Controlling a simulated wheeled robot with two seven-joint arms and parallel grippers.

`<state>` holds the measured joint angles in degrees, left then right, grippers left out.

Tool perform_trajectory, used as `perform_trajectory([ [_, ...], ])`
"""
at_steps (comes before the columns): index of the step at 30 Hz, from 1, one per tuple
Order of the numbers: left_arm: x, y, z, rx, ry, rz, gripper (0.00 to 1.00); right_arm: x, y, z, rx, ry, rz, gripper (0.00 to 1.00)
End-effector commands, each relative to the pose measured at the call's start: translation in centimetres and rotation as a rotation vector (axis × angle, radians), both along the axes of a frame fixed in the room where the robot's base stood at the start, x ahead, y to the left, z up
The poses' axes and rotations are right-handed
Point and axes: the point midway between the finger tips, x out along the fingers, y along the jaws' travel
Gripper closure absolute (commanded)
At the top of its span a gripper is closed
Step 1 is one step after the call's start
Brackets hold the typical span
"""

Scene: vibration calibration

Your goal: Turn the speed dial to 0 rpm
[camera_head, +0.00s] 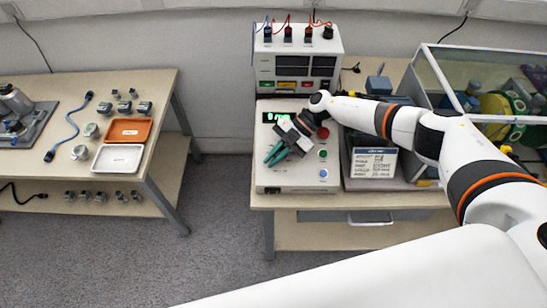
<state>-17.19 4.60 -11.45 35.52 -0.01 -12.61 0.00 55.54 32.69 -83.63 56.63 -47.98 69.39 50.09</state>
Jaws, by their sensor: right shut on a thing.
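The white control box (303,181) stands on the right-hand bench. A green lit display (268,117) is at its top left, partly covered by my right gripper, and I cannot read its figure. My right gripper (274,157) comes in from the right and reaches down over the left middle of the panel. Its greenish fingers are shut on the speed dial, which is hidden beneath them. My left gripper is not in view.
A power unit (297,69) with plugged cables stands behind the box. A sign (374,162) and a glass-sided enclosure (478,72) are to the right. The left table (165,88) holds an orange tray (129,130), a white tray (118,158) and small parts. Open floor lies between the tables.

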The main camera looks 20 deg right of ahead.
Motion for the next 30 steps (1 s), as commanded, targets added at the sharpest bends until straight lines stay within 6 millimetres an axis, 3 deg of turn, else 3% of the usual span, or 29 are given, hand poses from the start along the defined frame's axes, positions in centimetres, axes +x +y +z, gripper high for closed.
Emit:
perform_trajectory([
  [1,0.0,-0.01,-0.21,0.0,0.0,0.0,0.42,-0.24,-0.41,-0.83,-0.019,0.004,0.003,1.0],
  [15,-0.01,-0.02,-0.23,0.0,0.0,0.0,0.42,-0.35,-0.42,-0.84,-0.023,0.006,0.015,1.0],
  [16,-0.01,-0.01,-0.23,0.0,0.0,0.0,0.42,-0.36,-0.42,-0.85,-0.023,0.006,0.015,0.86],
  [21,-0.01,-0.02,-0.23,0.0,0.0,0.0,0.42,-0.27,-0.39,-0.78,-0.023,0.005,0.013,0.59],
  [30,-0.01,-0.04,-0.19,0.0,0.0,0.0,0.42,-0.11,-0.23,-0.42,-0.016,0.002,0.013,0.59],
])
